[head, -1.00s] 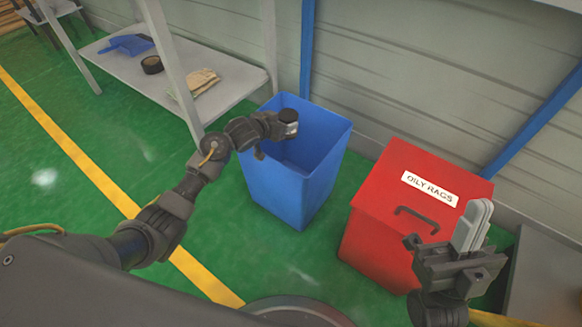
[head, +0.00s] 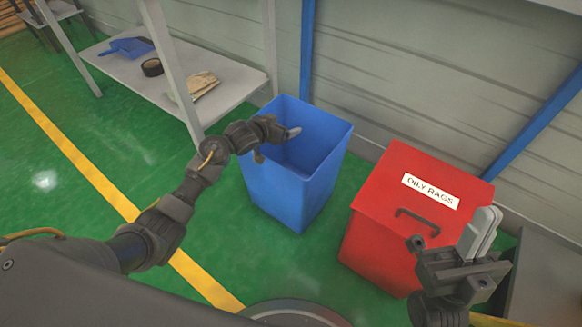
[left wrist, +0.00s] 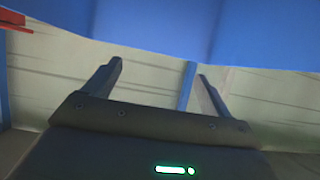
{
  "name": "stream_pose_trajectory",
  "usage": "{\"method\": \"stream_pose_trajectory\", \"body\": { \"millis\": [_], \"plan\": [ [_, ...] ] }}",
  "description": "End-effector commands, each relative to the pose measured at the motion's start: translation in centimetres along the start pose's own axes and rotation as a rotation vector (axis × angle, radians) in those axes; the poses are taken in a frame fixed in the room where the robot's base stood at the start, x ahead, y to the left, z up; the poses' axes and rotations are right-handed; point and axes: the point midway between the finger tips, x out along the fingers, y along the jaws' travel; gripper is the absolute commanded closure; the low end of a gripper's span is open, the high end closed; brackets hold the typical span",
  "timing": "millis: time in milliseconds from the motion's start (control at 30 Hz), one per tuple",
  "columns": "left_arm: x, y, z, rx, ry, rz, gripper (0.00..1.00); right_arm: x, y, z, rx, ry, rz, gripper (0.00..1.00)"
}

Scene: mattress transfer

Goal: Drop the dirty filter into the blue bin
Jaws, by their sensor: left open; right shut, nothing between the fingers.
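The blue bin (head: 280,188) stands on the green floor in the middle of the head view, with its top open. My left gripper (head: 291,132) is over the bin's mouth. In the left wrist view its two fingers (left wrist: 160,78) are apart with nothing between them, and blue bin surface fills the top of that view. The dirty filter is not visible in either current view; the bottom of the bin is hidden. My right gripper (head: 487,222) is shut and empty, in front of the red box at the right.
A red lidded box (head: 385,225) labelled OILY RAGS stands right of the bin. A grey shelf (head: 112,72) at upper left holds a blue dustpan (head: 128,46), a dark roll (head: 152,67) and tan gloves or cloth (head: 204,83). The panelled wall (head: 400,70) is behind.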

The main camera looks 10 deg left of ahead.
Motion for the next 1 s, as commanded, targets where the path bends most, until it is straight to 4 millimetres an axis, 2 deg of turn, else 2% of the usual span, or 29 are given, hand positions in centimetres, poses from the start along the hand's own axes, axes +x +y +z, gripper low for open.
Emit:
{"method": "stream_pose_trajectory", "body": {
  "millis": [167, 300, 600, 800, 1000],
  "plan": [
    [-2.0, -0.1, -0.3, 0.001, 0.0, -0.001, 0.16, 0.7, -0.7, 1.6, 0.02, -0.141, -0.016, 1.0],
    [-4.5, -0.1, -0.3, 0.001, -0.001, -0.001, 0.16, 0.9, -1.7, 3.5, 0.046, -0.307, -0.043, 1.0],
    [-9.2, 0.0, -0.2, 0.001, 0.0, -0.001, 0.16, -0.5, -3.8, 6.7, 0.083, -0.621, -0.1, 1.0],
    [-10.5, -0.1, -0.1, 0.0, 0.0, -0.001, 0.16, -1.3, -4.4, 7.5, 0.091, -0.71, -0.119, 1.0],
    [-10.6, -0.1, -0.1, 0.0, 0.001, -0.001, 0.16, -1.5, -4.5, 7.6, 0.092, -0.722, -0.121, 1.0]
  ]
}}
